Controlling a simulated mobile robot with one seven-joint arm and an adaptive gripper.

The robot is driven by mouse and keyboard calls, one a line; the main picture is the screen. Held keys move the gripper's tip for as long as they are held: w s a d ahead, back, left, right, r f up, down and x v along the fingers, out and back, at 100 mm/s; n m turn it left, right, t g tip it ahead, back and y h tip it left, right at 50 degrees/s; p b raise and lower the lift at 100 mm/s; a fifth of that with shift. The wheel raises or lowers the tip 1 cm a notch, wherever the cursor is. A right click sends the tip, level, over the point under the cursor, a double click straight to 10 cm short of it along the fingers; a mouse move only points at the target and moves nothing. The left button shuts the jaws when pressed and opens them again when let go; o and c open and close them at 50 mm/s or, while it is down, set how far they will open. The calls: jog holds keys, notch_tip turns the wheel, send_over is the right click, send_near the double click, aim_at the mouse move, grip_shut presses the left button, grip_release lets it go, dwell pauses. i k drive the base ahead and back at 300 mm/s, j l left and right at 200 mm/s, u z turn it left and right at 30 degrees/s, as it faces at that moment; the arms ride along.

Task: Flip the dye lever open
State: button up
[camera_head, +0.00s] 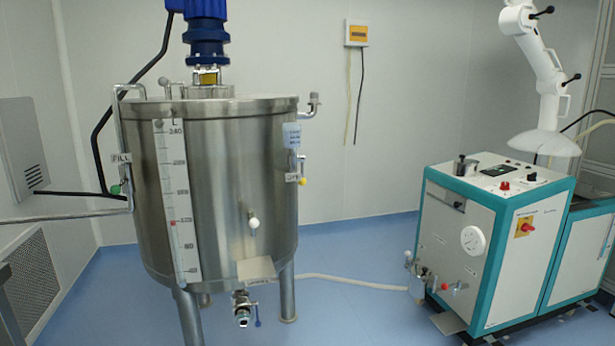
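A large steel tank (230,190) stands on legs left of centre. On its right side, a small label that seems to read DYE (292,177) sits beside a lever with a yellow knob (302,181). The lever hangs close to the tank wall by a thin pipe. It is too small to tell its exact angle or whether the valve is open. My gripper is not in view.
A FILL label (121,158) and green-knobbed lever (115,189) are on the tank's left. A blue-handled drain valve (242,309) hangs underneath. A teal-white machine (490,240) stands right, below a white jointed arm (543,75). Blue floor (350,255) between them is clear except a hose.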

aim_at(302, 171)
jog(key=i+l, duration=1)
jog(key=i, duration=0.2)
jog(key=i+l, duration=1)
jog(key=i, duration=0.2)
